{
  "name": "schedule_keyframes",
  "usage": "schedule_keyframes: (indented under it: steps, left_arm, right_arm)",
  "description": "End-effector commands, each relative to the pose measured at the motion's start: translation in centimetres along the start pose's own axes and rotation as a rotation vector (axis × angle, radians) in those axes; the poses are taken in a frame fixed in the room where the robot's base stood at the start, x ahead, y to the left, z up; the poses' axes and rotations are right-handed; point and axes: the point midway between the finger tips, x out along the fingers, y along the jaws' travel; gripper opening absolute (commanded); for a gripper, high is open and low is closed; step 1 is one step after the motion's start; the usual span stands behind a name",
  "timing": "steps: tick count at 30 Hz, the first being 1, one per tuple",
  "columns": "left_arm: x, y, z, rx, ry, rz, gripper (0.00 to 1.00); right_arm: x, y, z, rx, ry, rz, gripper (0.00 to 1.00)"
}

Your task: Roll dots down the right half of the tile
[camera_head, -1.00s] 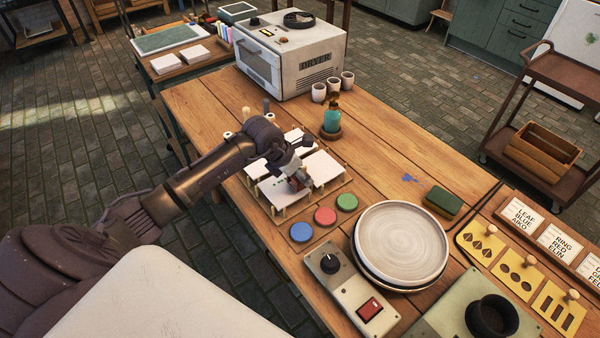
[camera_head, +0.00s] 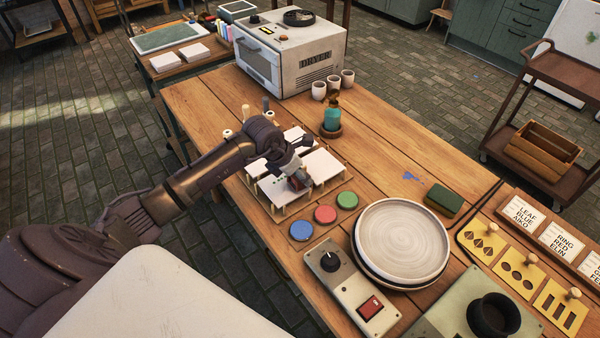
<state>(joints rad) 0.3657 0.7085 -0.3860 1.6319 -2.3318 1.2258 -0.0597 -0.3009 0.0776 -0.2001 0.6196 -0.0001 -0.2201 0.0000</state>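Several white tiles stand on small pegs near the table's left edge. The front tile (camera_head: 268,192) lies under my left gripper (camera_head: 297,175) and bears small green marks on its surface, left of the gripper. My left gripper is shut on a small grey and reddish roller-like tool (camera_head: 299,184), whose lower end is at the tile's right part. Whether it touches the tile is too small to tell. The gripper hides part of the tiles behind it. My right gripper is not in view.
Blue (camera_head: 302,230), red (camera_head: 325,214) and green (camera_head: 347,200) pads lie in front of the tiles. A round plate (camera_head: 400,240) sits right of a switch box (camera_head: 350,287). A teal bottle (camera_head: 332,119) stands behind. The middle right of the table is mostly clear.

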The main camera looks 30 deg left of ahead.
Motion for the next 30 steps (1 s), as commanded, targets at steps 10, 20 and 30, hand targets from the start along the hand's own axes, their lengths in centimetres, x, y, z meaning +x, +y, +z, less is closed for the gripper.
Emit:
schedule_keyframes:
  steps: [10,20,30]
  left_arm:
    - [0.0,0.0,-0.2,0.000,0.003,0.001,0.27]
    - [-0.3,0.0,-0.9,0.001,0.004,0.000,0.27]
    - [-0.4,0.0,-1.1,0.000,0.005,-0.001,0.27]
  right_arm:
    - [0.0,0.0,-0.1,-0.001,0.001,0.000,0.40]
    - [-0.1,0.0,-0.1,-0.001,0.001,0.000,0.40]
    - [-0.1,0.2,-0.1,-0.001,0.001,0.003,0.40]
